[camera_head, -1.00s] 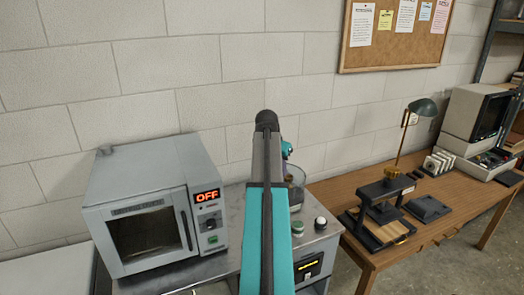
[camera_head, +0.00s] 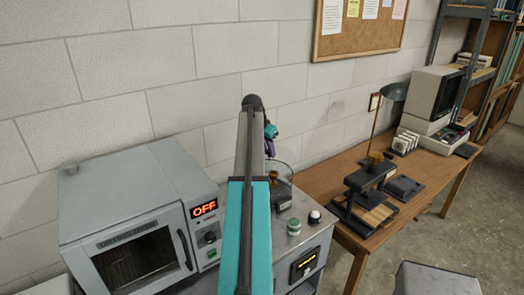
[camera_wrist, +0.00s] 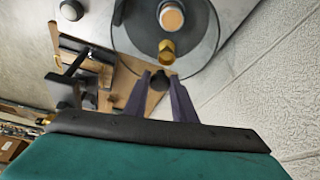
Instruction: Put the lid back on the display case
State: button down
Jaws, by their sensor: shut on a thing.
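I cannot tell whether the lid touches the case.
A grey drying oven (camera_head: 130,225) reading OFF stands left. A wooden desk (camera_head: 325,180) holds a press (camera_head: 365,190), a lamp (camera_head: 393,92) and a monitor (camera_head: 435,95). A grey box (camera_head: 430,280) is front right.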

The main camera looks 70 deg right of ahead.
aim_at(266, 159)
jog(key=shift+w+a, duration=0.1)
jog(key=shift+w, duration=0.15)
jog(key=shift+f, duration=0.15)
jog(key=shift+f+b, duration=1.45)
jog(key=shift+f, duration=1.6)
jog(key=shift+f, duration=0.15)
dwell(0.6)
dwell(0.4)
jog(key=c, duration=0.9)
grip_release()
jog(key=shift+s, duration=0.1)
